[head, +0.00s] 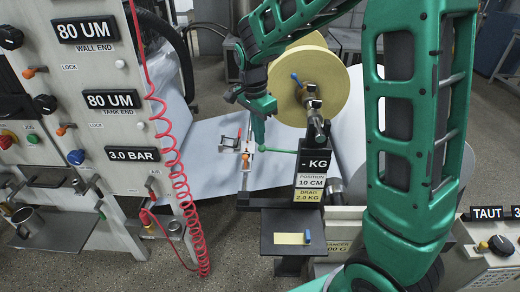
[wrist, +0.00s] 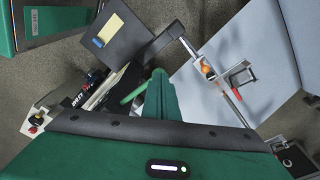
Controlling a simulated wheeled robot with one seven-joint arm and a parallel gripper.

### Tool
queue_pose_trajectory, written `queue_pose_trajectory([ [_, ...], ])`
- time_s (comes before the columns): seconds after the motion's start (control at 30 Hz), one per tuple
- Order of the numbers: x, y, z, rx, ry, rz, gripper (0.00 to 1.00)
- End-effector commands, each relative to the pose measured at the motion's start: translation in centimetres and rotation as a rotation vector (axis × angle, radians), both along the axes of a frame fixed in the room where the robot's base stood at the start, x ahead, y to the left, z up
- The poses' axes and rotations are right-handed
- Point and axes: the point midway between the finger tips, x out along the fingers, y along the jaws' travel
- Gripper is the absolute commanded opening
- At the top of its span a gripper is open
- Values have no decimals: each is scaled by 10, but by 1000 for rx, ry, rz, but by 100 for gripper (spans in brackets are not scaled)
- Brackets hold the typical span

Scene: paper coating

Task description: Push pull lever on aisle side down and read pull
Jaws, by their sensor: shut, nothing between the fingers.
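My gripper (head: 258,132) points down in the middle of the head view, with its green fingers together and empty. In the wrist view the fingers (wrist: 160,98) show at the centre. A slim green rod (head: 276,150) is just beside the fingertips and runs towards the black readout post; it also shows in the wrist view (wrist: 134,93). I cannot tell whether they touch. The readout (head: 314,164) shows "- KG", with "POSITION 10 CM" and "DRAG 2.0 KG" labels below. An orange-knobbed part (head: 246,156) stands left of the rod on a narrow bar. No part is marked as the pull lever.
A yellowish roll (head: 318,85) stands behind the post. A black shelf (head: 272,236) holds a yellow pad (head: 292,239) and a blue piece. The white panel (head: 95,130) with knobs and a red coiled hose (head: 185,200) is at left. A pale sheet (head: 210,150) spreads behind.

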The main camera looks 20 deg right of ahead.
Motion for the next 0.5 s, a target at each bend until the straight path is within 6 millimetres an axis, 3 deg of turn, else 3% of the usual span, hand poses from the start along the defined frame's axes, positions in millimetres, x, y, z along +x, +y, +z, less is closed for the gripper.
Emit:
queue_pose_trajectory([
  [0.2,0,-2,-16,0,1,0,0],
  [0.5,1,-2,-20,0,0,0,0],
])
